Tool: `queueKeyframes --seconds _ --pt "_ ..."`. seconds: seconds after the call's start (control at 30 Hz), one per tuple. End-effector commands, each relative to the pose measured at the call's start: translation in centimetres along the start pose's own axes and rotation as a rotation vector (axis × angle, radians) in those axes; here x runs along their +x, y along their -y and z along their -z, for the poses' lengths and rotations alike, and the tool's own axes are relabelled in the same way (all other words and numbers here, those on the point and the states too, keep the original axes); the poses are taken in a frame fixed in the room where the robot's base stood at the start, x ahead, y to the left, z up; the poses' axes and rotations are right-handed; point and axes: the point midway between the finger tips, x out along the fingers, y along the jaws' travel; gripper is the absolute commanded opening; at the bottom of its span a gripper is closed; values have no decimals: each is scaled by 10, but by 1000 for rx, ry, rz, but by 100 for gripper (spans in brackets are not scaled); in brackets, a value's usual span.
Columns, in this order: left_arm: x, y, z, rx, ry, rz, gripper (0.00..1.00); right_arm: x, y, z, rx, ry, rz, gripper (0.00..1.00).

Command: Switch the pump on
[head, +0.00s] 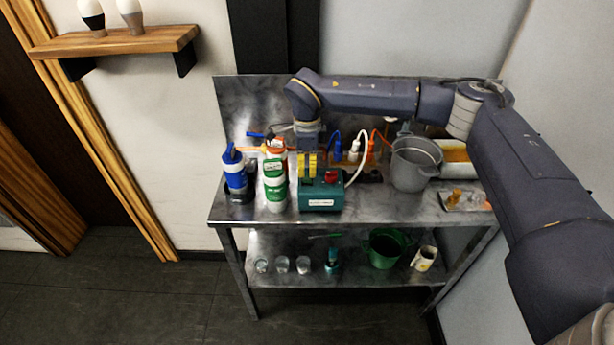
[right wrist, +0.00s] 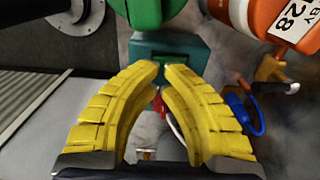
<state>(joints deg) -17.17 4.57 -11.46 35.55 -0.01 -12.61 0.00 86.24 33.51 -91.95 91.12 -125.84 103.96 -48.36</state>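The pump appears to be the teal box (head: 318,190) with a white label on its front, near the front edge of the steel table. A red switch (head: 331,176) sits on its top right. My right gripper (head: 307,178) points down with yellow fingers at the box's top, just left of the red switch; I cannot tell whether it touches. In the right wrist view the fingertips (right wrist: 163,68) are nearly together, with nothing visible between them, in front of the teal box (right wrist: 190,50). A bit of red shows in the gap between the fingers. My left gripper is not in view.
White-and-green bottles (head: 275,185) and a blue bottle (head: 236,172) stand close left of the box. A grey bucket (head: 414,165) is to its right. A white cable (head: 361,155) curves beside the box. A lower shelf (head: 305,273) holds glasses, a green bucket (head: 385,250) and a mug.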

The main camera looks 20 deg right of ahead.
Motion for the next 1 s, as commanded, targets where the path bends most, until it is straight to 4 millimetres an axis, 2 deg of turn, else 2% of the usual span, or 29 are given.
queueKeyframes --seconds 1.0 --pt "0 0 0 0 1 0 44 13 0 0 0 0 0 0"
